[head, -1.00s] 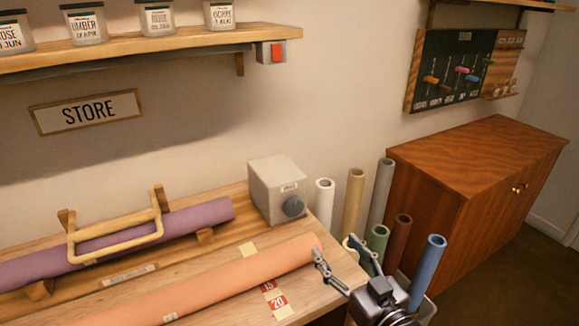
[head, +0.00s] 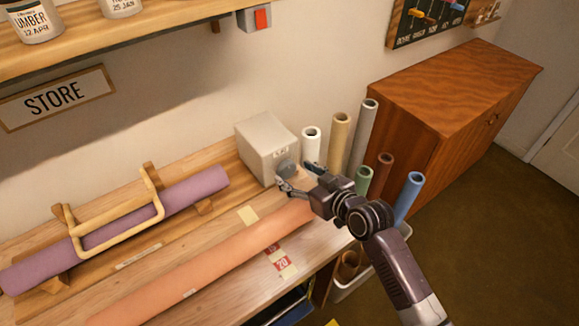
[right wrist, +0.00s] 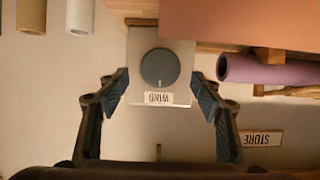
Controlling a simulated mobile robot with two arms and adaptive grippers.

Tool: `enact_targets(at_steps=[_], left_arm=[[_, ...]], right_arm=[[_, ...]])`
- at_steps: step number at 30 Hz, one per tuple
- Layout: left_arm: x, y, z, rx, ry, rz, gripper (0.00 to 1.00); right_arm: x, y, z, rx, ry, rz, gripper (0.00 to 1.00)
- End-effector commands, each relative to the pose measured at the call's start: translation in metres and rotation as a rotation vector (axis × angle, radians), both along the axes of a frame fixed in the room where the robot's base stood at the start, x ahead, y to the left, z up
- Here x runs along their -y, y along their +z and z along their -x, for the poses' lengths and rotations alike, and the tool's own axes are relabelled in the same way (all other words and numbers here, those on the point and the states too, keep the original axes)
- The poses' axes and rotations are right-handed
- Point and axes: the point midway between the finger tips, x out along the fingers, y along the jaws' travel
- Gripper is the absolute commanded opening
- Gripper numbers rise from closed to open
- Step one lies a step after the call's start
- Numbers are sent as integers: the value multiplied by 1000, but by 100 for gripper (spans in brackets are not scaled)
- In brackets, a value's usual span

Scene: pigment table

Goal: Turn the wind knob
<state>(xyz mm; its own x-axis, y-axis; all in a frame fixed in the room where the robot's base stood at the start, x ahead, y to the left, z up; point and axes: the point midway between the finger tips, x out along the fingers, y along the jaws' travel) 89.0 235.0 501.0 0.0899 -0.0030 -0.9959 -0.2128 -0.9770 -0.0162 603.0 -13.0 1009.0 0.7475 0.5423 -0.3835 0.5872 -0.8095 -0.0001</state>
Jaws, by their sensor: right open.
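The wind knob (head: 287,168) is a round grey-blue dial on the front of a pale grey box (head: 262,138) at the back end of the bench. In the right wrist view, which is upside down, the knob (right wrist: 160,68) sits above a label reading WIND on the box face (right wrist: 184,48). My right gripper (head: 298,177) is open and empty, its fingers just in front of the knob. In the right wrist view the fingers of the gripper (right wrist: 160,88) spread on either side of the box face, with a gap to the knob. My left gripper is out of view.
A peach roll (head: 215,265) lies along the bench beneath my right gripper. A purple roll (head: 120,225) lies in a wooden cradle. Several upright coloured tubes stand right of the box, close behind my arm. A wooden cabinet (head: 450,100) stands farther right.

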Motion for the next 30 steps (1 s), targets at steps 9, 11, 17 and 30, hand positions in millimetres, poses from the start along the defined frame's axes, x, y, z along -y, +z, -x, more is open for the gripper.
enact_targets(at_steps=[9, 11, 17, 30], left_arm=[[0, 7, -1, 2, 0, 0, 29], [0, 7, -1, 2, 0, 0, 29], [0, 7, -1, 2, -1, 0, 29], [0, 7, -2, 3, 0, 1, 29]], right_arm=[[-16, -10, -22, 1, 1, -1, 60], [-17, -11, -23, 1, 1, -1, 60], [-18, -12, -24, 2, 0, -1, 60], [-18, -12, -24, 1, 0, -1, 21]])
